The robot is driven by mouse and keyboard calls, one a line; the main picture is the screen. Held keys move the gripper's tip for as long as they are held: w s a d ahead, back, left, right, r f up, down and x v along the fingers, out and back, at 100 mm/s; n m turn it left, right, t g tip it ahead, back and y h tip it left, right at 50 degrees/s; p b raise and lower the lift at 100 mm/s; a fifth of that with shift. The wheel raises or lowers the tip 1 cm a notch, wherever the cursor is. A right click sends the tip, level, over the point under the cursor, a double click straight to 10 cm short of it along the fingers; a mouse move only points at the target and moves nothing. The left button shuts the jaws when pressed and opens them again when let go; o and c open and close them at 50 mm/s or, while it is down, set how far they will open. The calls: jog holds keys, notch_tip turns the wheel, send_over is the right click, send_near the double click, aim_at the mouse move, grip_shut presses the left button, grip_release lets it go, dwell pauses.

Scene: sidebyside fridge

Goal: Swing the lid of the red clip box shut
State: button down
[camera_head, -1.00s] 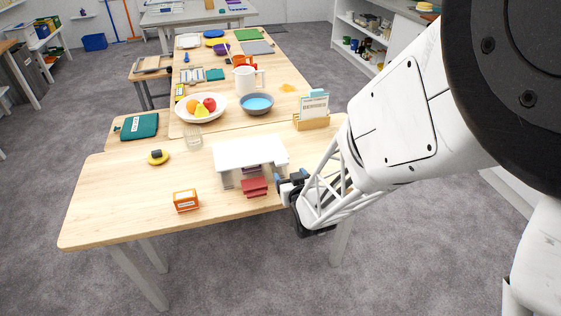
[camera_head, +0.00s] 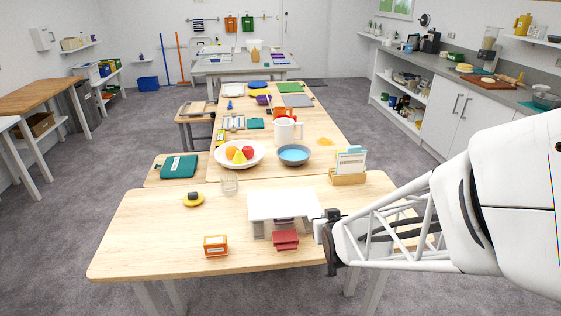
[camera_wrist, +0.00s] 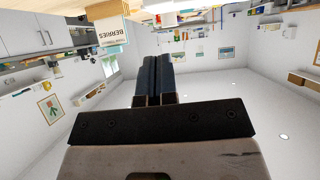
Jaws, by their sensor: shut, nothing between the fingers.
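The small red clip box (camera_head: 285,240) is near the front edge of the table, just in front of a white riser (camera_head: 283,204). It shows as an upper red panel above a lower red part; at this size I cannot make out the lid's exact angle. My gripper (camera_head: 319,222) is to the right of the box, beside the riser's right end and apart from the box. In the wrist view my gripper's two dark fingers (camera_wrist: 154,78) are together with nothing between them. The box is not visible in the wrist view.
An orange box (camera_head: 215,246) stands left of the red box. A glass (camera_head: 229,185) and a yellow-and-black item (camera_head: 193,199) are behind it. A wooden card holder (camera_head: 347,179) stands at the back right.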

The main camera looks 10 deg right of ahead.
jog(key=s+a+r+m+g, duration=0.1)
jog(key=s+a+r+g, duration=0.1)
jog(key=s+r+g, duration=0.95)
notch_tip(320, 180, up, 5)
jog(key=w+m+t, duration=0.1)
jog(key=m, duration=0.4)
jog(key=m+g, duration=0.2)
jog(key=m, duration=1)
send_over(316, 210)
jog(key=s, duration=0.2)
notch_tip(316, 210, down, 8)
jog(key=shift+w+a+f, duration=0.1)
jog(key=shift+w+a, duration=0.05)
jog(key=shift+a, duration=0.3)
jog(key=f, duration=0.4)
jog(key=s+f, duration=0.1)
jog(key=f, duration=0.9)
jog(key=shift+s, duration=0.15)
